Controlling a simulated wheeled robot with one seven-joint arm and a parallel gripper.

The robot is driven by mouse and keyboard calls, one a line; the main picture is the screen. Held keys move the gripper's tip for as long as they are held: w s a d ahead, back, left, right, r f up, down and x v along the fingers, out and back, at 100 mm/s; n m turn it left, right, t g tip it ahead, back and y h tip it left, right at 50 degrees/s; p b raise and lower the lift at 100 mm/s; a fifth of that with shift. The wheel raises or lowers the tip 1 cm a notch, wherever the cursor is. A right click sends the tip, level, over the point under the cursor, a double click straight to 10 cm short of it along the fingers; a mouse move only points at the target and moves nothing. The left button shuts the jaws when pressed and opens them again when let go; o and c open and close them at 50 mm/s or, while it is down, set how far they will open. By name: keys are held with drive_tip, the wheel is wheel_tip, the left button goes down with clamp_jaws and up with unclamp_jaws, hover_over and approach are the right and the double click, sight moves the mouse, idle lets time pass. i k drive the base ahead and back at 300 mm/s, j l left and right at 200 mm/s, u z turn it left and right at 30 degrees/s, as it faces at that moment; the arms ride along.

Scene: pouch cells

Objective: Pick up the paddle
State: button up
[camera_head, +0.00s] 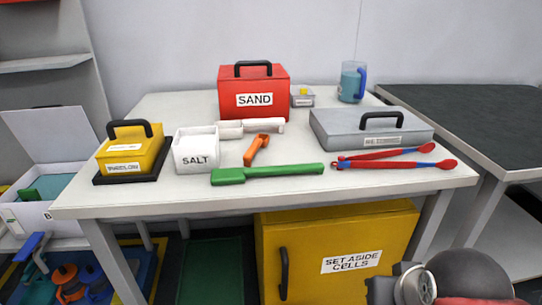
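No label names the paddle. A long green tool (267,173) with a broader left end looks most like it and lies flat along the table's front edge. A smaller orange tool (256,149) lies just behind it, and a white tool (251,128) lies behind that. Red and blue tongs (395,159) lie to the right of the green tool. Part of my arm shows at the lower right, below the tabletop and apart from these tools. My gripper's fingers are not visible.
On the white table (400,184) stand a red SAND box (254,81), a white SALT box (196,157), a yellow box (130,155), a grey lidded case (350,130) and a blue mug (352,82). A yellow cabinet (385,232) stands under the table. A dark-topped bench (470,120) stands right.

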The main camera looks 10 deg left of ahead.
sight(225, 176)
drive_tip(key=k+j+u, duration=0.1)
drive_tip(key=j+u, duration=0.4)
drive_tip(key=k+j+u, duration=0.1)
drive_tip(key=j+u, duration=0.7)
drive_tip(key=u, duration=0.15)
drive_tip(key=z, duration=1.45)
